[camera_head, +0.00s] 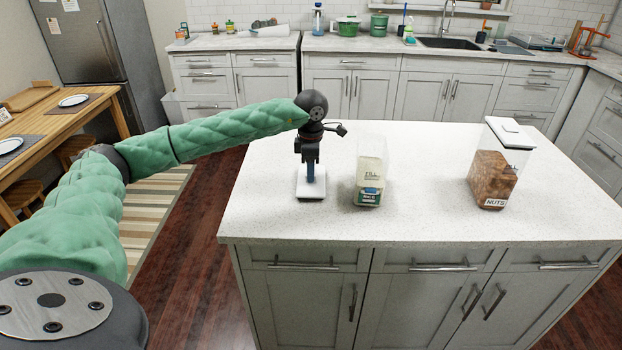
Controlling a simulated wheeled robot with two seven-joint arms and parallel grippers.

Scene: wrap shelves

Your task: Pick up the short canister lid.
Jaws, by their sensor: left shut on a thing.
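My left gripper (311,174) points straight down over the left part of the island and is shut on a small white square lid (302,192). The gripper's fingers hide part of the lid's middle. The lid is level, at or just above the counter; I cannot tell whether it touches. To its right stands a short clear canister (371,160) with no lid on top and a printed package inside. My right gripper is not in view.
A taller canister labelled NUTS (492,180), with a white lid (511,132), stands further right on the island countertop (430,215). The counter between the canisters is clear. A wooden table (60,125) is at the left, and sink counters run along the back.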

